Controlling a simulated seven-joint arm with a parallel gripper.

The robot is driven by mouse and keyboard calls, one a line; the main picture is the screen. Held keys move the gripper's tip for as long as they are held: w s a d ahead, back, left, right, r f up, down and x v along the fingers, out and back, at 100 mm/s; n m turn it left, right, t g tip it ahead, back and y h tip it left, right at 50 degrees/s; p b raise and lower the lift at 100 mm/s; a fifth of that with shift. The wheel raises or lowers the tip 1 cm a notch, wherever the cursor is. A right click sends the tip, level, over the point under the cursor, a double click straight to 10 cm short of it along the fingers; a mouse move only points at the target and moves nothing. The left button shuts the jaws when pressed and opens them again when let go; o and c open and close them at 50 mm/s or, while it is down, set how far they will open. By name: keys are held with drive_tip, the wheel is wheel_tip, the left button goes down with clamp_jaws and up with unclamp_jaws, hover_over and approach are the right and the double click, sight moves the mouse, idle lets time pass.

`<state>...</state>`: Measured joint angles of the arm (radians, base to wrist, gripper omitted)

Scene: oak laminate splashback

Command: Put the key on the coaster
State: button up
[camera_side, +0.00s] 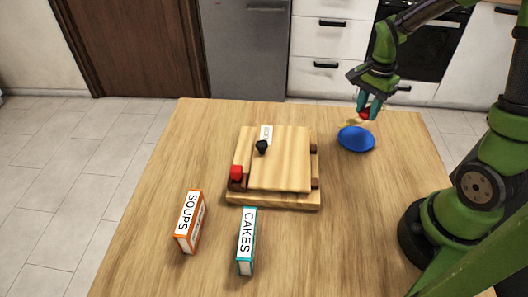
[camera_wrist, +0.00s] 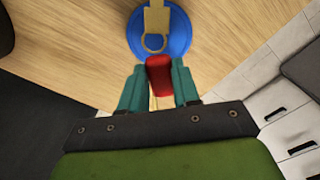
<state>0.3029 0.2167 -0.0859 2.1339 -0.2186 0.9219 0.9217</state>
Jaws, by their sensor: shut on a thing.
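The blue round coaster (camera_side: 357,141) lies on the table below my gripper; it also shows in the wrist view (camera_wrist: 180,42). My gripper (camera_side: 368,108) is shut on the red grip of the key, with the grip between its teal fingertips (camera_wrist: 160,78). The key's brass-coloured part (camera_wrist: 156,20) extends past the fingertips and overlaps the coaster in the wrist view. In the side view the key (camera_side: 366,114) appears held above the coaster, apart from it. The exact height is hard to tell.
An orange SOUPS box (camera_side: 189,222) and a teal CAKES box (camera_side: 246,241) stand in front.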

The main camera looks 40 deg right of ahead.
sight(359, 136)
wheel_tip(359, 136, down, 7)
drive_tip(key=shift+r, duration=0.2)
drive_tip(key=shift+f, duration=0.1)
drive_tip(key=o, duration=1)
drive_tip(key=shift+o, duration=0.2)
wheel_tip(359, 136, up, 12)
drive_tip(key=shift+f, duration=0.2)
drive_tip(key=shift+a+r, duration=0.15)
drive_tip(key=shift+r, duration=0.2)
drive_tip(key=s+a+r+n+t+y, duration=0.1)
drive_tip(key=s+a+r+n+t, duration=0.2)
drive_tip(key=a+r+n, duration=0.2)
drive_tip(key=s+a+r+n+t+y, duration=0.1)
drive_tip(key=s+a+r+n+t, duration=0.3)
drive_tip(key=a+n, duration=0.5)
drive_tip(key=shift+s+a+r, duration=0.25)
drive_tip(key=shift+a+r, duration=0.45)
drive_tip(key=shift+r, duration=0.05)
